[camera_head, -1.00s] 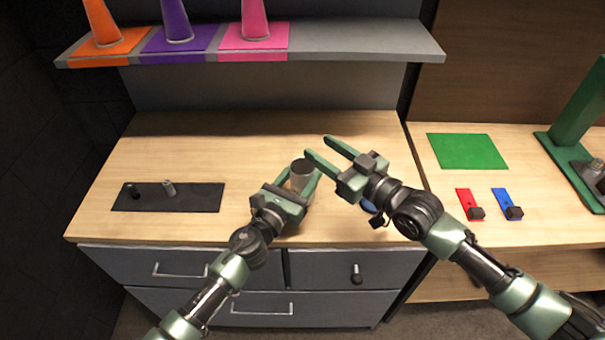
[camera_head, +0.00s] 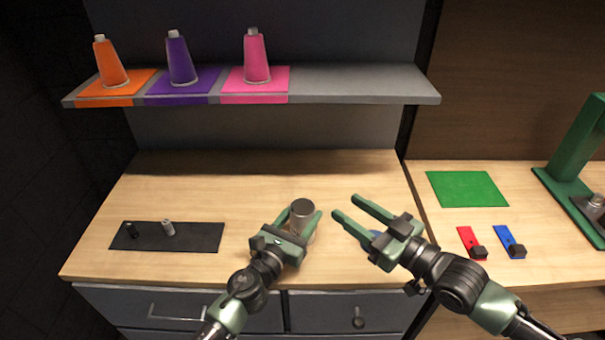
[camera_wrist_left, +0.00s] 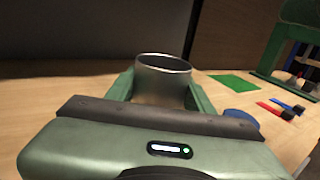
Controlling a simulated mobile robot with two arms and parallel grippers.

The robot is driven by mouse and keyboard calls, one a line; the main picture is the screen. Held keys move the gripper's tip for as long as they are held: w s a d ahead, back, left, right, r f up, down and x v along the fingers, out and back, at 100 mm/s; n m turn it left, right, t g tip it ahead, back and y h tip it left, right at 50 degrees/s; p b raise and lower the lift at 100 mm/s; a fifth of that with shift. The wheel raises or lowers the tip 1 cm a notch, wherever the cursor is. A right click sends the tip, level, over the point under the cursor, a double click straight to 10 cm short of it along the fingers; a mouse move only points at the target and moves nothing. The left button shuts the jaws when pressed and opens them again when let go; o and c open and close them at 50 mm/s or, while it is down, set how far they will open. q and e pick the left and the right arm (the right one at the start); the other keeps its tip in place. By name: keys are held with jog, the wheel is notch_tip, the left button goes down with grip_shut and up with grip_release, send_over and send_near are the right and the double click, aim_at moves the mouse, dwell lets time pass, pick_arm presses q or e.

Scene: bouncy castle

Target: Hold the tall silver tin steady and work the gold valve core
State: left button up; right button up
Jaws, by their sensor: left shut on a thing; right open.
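The tall silver tin (camera_head: 302,210) stands upright on the wooden worktop, open at the top in the left wrist view (camera_wrist_left: 163,66). My left gripper (camera_head: 304,222) is shut on it, a finger on each side. My right gripper (camera_head: 346,206) is open and empty, just right of the tin and apart from it. I cannot make out a gold valve core; the tin's inside is not visible.
A blue round thing (camera_head: 373,237) lies partly behind my right gripper. Orange (camera_head: 110,65), purple (camera_head: 180,62) and pink (camera_head: 256,60) cones stand on the shelf (camera_head: 360,86). At the right are a green mat (camera_head: 467,188), red (camera_head: 470,240) and blue (camera_head: 508,240) pieces and a green stand (camera_head: 577,140).

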pick_arm(q)
jog(key=o, duration=1.5)
jog(key=shift+o, duration=0.2)
jog(key=v, duration=1.2)
jog(key=shift+f, duration=0.1)
